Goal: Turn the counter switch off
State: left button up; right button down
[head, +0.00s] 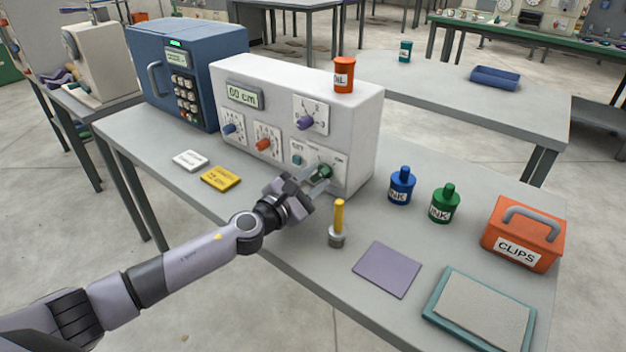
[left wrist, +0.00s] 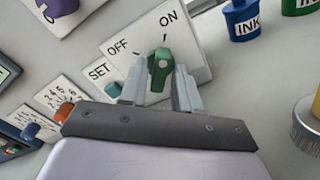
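The counter switch is a green knob (head: 322,171) at the lower right of the front of a white machine (head: 350,125). My left gripper (head: 318,182) is at the knob. In the left wrist view its fingers (left wrist: 161,80) are open, one on each side of the knob, with small gaps showing. My right gripper is not in view.
A teal button (left wrist: 113,90) is beside SET. Other knobs are blue (head: 229,128), orange (head: 263,144) and purple (head: 305,122). The display (head: 242,96) reads 00 cm. A yellow-handled tool (head: 339,220), ink bottles (head: 401,186) and a clips box (head: 523,234) stand right of the gripper.

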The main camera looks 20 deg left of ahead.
pick_arm(q)
grip_shut()
jog(key=shift+n, duration=0.3)
jog(key=n, duration=1)
jog(key=shift+n, duration=0.4)
jog(key=shift+a+n+p, duration=0.1)
jog(key=shift+n+p, duration=0.3)
jog(key=shift+n, duration=1.9)
jog(key=shift+o, duration=1.8)
grip_release()
